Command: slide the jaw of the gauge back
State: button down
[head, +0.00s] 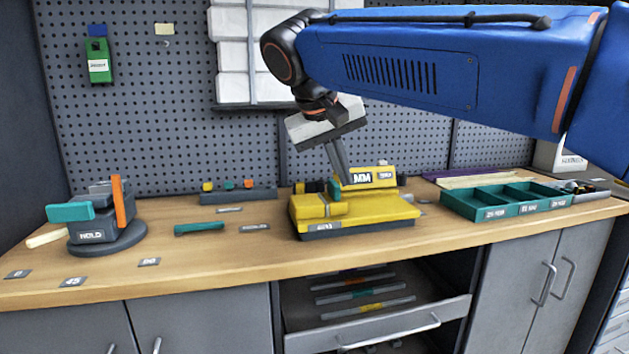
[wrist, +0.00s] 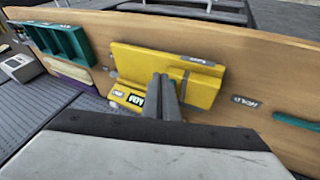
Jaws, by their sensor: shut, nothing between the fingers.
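A small teal piece (head: 334,187) shows behind that block. My gripper (head: 344,180) points down over the back of the gauge, fingers shut and empty, just right of the teal piece. In the wrist view my shut fingers (wrist: 164,92) cover the middle of the gauge (wrist: 145,62); I cannot tell whether they touch it.
A round-based holder (head: 106,236) with teal and orange bars stands at the left. A teal bar (head: 199,229) lies left of the gauge. A green compartment tray (head: 478,210) is at the right. The pegboard (head: 150,120) rises behind. A drawer (head: 405,327) below is open.

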jog(key=a+r+t, duration=0.1)
jog(key=a+r, duration=0.3)
jog(key=a, duration=0.8)
send_near(329, 194)
jog(key=shift+h, duration=0.3)
jog(key=a+f, duration=0.3)
jog(key=shift+w+f, duration=0.2)
jog(key=shift+w, duration=0.1)
jog(key=shift+w+d+f, duration=0.1)
jog(key=shift+w+d, duration=0.1)
jog(key=shift+d, duration=0.35)
jog(key=shift+w+d+f, duration=0.1)
jog(key=shift+w+d, duration=0.1)
jog(key=shift+d, duration=0.3)
jog(key=shift+w+d, duration=0.25)
jog(key=shift+d, duration=0.65)
jog(key=w+d, duration=0.1)
jog(key=d, duration=0.2)
jog(key=w+d, duration=0.1)
jog(key=d, duration=0.2)
jog(key=w+d, duration=0.1)
jog(key=d, duration=0.3)
jog(key=shift+d, duration=0.1)
